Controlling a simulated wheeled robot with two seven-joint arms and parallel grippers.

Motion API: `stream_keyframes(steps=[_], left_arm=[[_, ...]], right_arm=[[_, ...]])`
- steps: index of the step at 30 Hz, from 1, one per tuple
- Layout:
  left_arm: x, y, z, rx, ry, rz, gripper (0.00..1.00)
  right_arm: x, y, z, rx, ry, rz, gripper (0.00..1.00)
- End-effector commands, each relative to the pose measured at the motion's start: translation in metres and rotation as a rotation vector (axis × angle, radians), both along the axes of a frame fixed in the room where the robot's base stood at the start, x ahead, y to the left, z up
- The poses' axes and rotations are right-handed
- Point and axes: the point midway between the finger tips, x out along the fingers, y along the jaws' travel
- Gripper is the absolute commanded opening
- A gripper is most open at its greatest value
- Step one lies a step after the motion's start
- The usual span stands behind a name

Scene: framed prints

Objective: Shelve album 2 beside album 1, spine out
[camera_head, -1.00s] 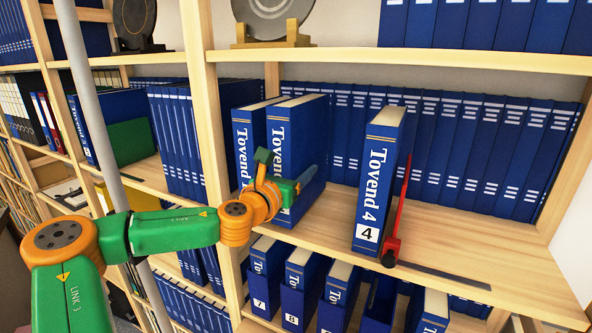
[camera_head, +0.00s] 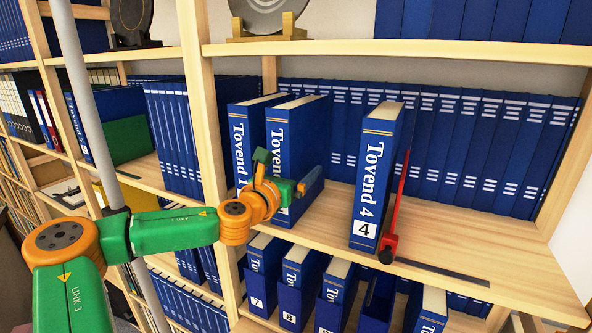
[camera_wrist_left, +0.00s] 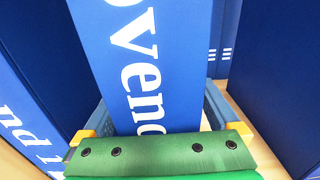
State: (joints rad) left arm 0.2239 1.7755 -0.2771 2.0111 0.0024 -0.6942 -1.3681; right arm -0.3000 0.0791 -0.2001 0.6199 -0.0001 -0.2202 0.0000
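A blue album lettered "Tovend 1" (camera_head: 238,150) stands upright on the middle shelf (camera_head: 400,270) by the wooden upright. Album 2 (camera_head: 279,130) stands to its right, a narrow gap between them, spine facing out; its number is hidden behind my gripper. My left gripper (camera_head: 290,190) is at the lower spine. In the left wrist view, the fingers lie along both sides of album 2 (camera_wrist_left: 165,60), closed on it as far as I can see. Album 1's spine (camera_wrist_left: 25,125) shows at the left there. My right gripper is out of view.
An album "Tovend 4" (camera_head: 376,180) stands further right, against a red bookend (camera_head: 393,225). Between albums 2 and 4 the shelf is free. A row of blue volumes (camera_head: 455,150) lines the back. More albums (camera_head: 297,285) stand on the shelf below.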

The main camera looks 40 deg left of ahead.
Motion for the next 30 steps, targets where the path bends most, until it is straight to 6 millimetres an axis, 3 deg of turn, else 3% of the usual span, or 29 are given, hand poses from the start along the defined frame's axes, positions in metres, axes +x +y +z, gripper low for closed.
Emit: stream_keyframes(steps=[7, 15, 21, 30], left_arm=[[-0.007, -0.005, -0.004, 0.007, 0.001, -0.007, 0.95], [-0.049, -0.015, -0.005, 0.003, -0.002, 0.003, 0.95], [-0.067, -0.021, -0.001, 0.002, -0.002, 0.0, 0.95], [-0.069, -0.022, 0.0, 0.0, 0.0, 0.0, 0.95]], right_arm=[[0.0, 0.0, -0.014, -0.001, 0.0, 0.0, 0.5], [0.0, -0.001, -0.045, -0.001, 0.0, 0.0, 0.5], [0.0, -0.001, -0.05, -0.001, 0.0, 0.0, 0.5], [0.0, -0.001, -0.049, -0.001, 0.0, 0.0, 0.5]])
